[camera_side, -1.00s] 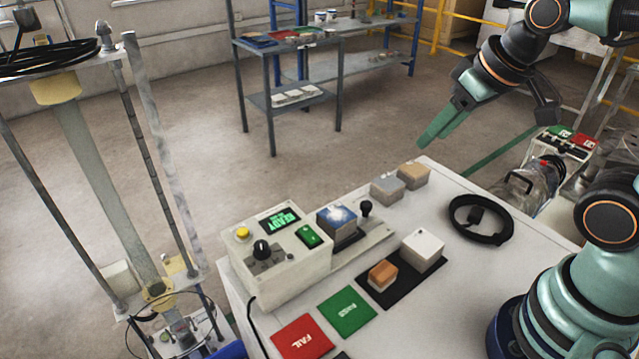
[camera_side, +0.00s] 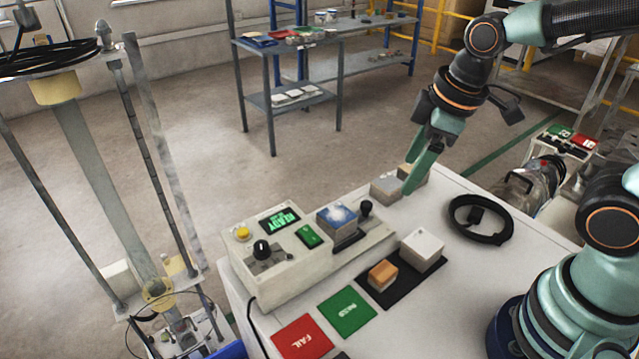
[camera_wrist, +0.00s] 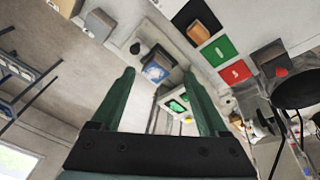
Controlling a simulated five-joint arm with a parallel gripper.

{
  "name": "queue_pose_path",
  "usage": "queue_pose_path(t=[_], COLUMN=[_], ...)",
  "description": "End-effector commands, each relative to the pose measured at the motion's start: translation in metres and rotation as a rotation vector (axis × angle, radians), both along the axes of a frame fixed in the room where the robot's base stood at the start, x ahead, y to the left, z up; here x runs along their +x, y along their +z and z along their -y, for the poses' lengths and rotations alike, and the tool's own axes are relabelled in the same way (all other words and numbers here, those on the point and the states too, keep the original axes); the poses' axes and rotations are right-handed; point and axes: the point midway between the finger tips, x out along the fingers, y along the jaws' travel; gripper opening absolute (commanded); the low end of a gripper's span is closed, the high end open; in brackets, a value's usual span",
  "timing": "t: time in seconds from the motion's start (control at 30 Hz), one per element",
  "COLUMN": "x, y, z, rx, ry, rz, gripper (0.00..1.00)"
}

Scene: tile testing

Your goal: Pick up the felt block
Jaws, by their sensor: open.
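A grey block (camera_side: 387,187), which looks most like felt, sits on the white bench top (camera_side: 462,262) near its far edge. A tan block (camera_side: 408,172) stands right behind it, partly hidden by my gripper. My gripper (camera_side: 411,184) is open and empty, its fingers pointing down just in front of the tan block and to the right of the grey one. I cannot tell whether they touch. In the wrist view my gripper (camera_wrist: 158,74) has its two fingers wide apart with nothing between them.
A tester box (camera_side: 275,255) with a blue block (camera_side: 337,217) stands to the left. A white block (camera_side: 422,248) and an orange block (camera_side: 382,274) rest on a black pad. Green (camera_side: 347,311) and red (camera_side: 302,338) pads lie in front. A black ring (camera_side: 482,218) is at right.

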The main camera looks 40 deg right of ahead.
Motion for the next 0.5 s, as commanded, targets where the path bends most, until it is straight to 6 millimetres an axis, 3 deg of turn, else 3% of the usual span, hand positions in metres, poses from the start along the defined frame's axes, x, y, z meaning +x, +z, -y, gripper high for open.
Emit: queue_pose_path(t=[0.1,0.23,0.4,0.5], x=[-0.005,-0.013,-0.021,-0.023], y=[-0.029,-0.054,-0.072,-0.078], z=[-0.024,-0.043,-0.056,-0.059], rx=[-0.082,-0.139,-0.172,-0.178], ry=[0.345,0.660,0.905,0.959], rz=[-0.102,-0.178,-0.231,-0.243], gripper=[0.78,0.78,0.78,0.78])
